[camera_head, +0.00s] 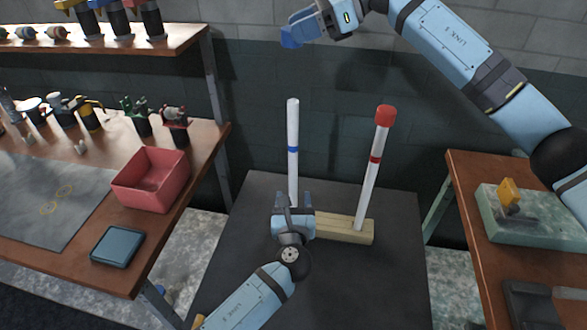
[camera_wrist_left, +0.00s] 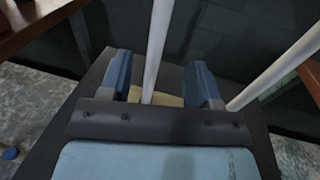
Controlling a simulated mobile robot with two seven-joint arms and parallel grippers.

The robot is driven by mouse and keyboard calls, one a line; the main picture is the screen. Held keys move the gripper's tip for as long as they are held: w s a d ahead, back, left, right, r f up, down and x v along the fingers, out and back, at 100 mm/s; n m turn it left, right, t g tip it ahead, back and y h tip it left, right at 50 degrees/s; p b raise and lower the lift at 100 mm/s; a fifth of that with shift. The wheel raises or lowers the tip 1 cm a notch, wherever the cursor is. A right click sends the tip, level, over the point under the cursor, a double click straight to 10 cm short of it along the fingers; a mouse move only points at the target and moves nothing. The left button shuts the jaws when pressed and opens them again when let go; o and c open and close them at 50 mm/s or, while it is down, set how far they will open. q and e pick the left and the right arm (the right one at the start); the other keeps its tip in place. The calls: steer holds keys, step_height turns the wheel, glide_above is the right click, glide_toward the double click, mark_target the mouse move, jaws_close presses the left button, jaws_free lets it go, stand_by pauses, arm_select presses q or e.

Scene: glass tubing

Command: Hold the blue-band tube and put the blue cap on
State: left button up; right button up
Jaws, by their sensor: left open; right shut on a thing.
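The blue-band tube (camera_head: 293,130) stands upright in the wooden block (camera_head: 345,227) on the dark table, its top bare. My left gripper (camera_head: 293,200) is open low at this tube; in the left wrist view its two fingers (camera_wrist_left: 162,85) are apart with the white tube (camera_wrist_left: 157,45) between them. My right gripper (camera_head: 306,28) is shut on the blue cap (camera_head: 291,39), held high above and close over the tube's top, apart from it. A red-band tube (camera_head: 370,175) with a red cap (camera_head: 385,115) leans slightly in the block's right part.
A left bench carries a red bin (camera_head: 150,180), a dark tablet-like box (camera_head: 118,246) and several small tools. A right bench holds a pale green block with a yellow part (camera_head: 509,192). The dark table (camera_head: 370,285) is otherwise clear.

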mark_target(293, 174)
arm_select(q)
steer(key=w, duration=1)
steer(key=shift+w, duration=0.4)
steer(key=c, duration=1)
